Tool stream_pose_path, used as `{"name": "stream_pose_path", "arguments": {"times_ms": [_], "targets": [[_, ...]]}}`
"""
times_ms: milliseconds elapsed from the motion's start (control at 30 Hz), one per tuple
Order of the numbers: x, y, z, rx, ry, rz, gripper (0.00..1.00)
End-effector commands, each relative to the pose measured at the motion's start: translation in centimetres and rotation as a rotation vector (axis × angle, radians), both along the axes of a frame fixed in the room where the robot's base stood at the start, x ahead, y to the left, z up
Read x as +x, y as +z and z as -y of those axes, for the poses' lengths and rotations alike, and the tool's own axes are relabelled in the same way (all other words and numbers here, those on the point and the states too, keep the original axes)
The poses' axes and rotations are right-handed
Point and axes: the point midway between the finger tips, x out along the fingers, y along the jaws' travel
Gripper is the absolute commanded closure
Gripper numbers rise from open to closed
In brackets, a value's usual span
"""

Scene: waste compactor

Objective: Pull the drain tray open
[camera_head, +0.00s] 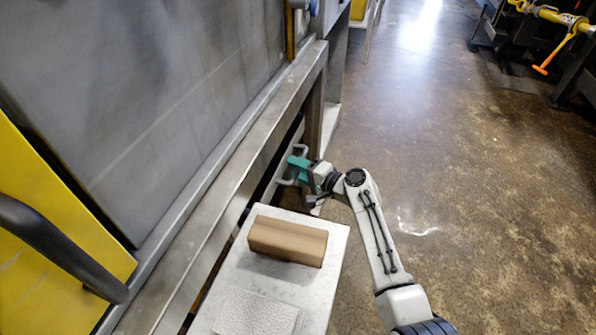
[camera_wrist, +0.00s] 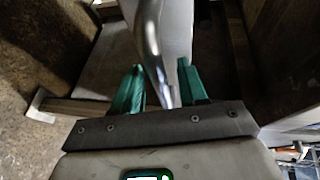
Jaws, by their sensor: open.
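The drain tray's front (camera_wrist: 178,32) shows as a pale panel in the wrist view, with a curved metal handle (camera_wrist: 150,42) before it. In the head view the handle (camera_head: 285,182) sticks out from under the machine's lower metal frame. My gripper (camera_head: 297,168) is at the handle, its green fingers pointing left toward the machine. In the wrist view my gripper (camera_wrist: 160,68) is open, with the handle bar between its two fingers. I cannot tell whether either finger touches the bar. The tray's body is mostly hidden under the frame.
A wooden block (camera_head: 287,241) lies on a white-topped stand (camera_head: 333,262) just below my gripper in the head view. The machine's metal frame (camera_head: 215,215) runs along the left. Open brown floor (camera_head: 470,200) lies to the right.

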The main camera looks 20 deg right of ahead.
Motion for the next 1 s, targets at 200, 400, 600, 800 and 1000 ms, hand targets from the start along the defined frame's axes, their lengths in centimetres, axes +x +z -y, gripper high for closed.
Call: {"name": "stream_pose_path", "arguments": {"times_ms": [200, 400, 600, 800, 1000], "targets": [[0.19, -0.07, -0.13, -0.001, 0.000, -0.001, 0.58], [0.18, -0.05, -0.10, -0.001, 0.000, -0.001, 0.67], [0.17, -0.06, -0.09, -0.001, 0.000, -0.001, 0.86], [0.16, -0.07, -0.08, -0.001, -0.001, -0.001, 1.00], [0.15, -0.09, -0.07, -0.001, -0.001, -0.001, 1.00]]}}
